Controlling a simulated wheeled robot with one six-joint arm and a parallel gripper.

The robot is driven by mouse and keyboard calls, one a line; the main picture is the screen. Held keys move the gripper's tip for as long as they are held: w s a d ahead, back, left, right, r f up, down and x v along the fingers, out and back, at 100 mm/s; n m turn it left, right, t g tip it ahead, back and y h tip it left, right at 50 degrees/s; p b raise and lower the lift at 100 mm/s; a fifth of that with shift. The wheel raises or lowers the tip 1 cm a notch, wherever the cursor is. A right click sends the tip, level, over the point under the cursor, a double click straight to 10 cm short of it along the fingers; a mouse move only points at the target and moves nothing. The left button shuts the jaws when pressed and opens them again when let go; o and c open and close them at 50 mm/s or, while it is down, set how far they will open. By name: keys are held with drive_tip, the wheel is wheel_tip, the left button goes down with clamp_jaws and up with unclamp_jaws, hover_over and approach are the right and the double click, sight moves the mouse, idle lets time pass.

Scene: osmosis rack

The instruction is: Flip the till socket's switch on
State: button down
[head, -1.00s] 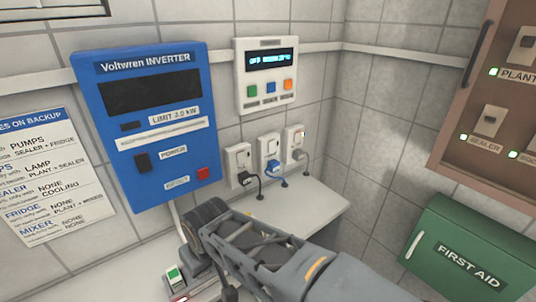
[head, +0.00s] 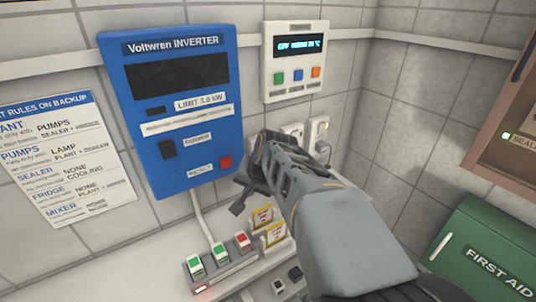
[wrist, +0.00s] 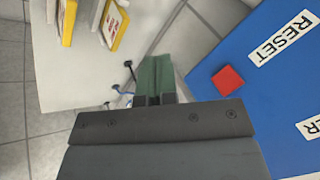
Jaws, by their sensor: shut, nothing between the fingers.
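A row of white wall sockets is under the white control panel in the head view. The right socket (head: 318,131) shows with a grey plug in it, and only the top of the middle socket (head: 293,129) shows. My arm hides the left one. No till label can be read, and switch positions cannot be made out. My gripper (wrist: 156,78) is shut and empty in the wrist view, near the black and blue socket cables (wrist: 125,91). It is apart from the red reset button (wrist: 228,80), which is to its right.
The blue inverter (head: 165,100) hangs left of my arm. The control panel (head: 295,60) is above the sockets. Yellow packets (head: 273,235) and a block with green and red switches (head: 220,262) stand below. A green first aid box (head: 480,250) is at the right.

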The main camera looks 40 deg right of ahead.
drive_tip(key=d+r+m+t, duration=0.1)
drive_tip(key=d+m, duration=0.2)
drive_tip(key=d, duration=0.2)
drive_tip(key=w+d+r+m+t+h, duration=0.1)
drive_tip(key=d+r+m, duration=0.1)
drive_tip(key=d+m, duration=0.1)
drive_tip(key=w+d+r+m+t, duration=0.1)
drive_tip(key=d+r+m, duration=0.1)
drive_tip(key=d, duration=0.4)
drive_tip(key=shift+d+r+m, duration=0.25)
drive_tip(key=shift+d+m, duration=0.1)
drive_tip(key=shift+m, duration=0.15)
drive_tip(key=shift+w+d+r+p+x, duration=0.15)
drive_tip(key=shift+w+r+x, duration=0.15)
drive_tip(key=shift+x, duration=1.9)
drive_tip(key=shift+w+r+p+x, duration=0.15)
drive_tip(key=shift+w+r+x, duration=0.15)
drive_tip(key=shift+x, duration=1.9)
drive_tip(key=shift+w+d+r+p+x, duration=0.15)
drive_tip(key=shift+w+r+x, duration=0.1)
drive_tip(key=shift+x, duration=1.95)
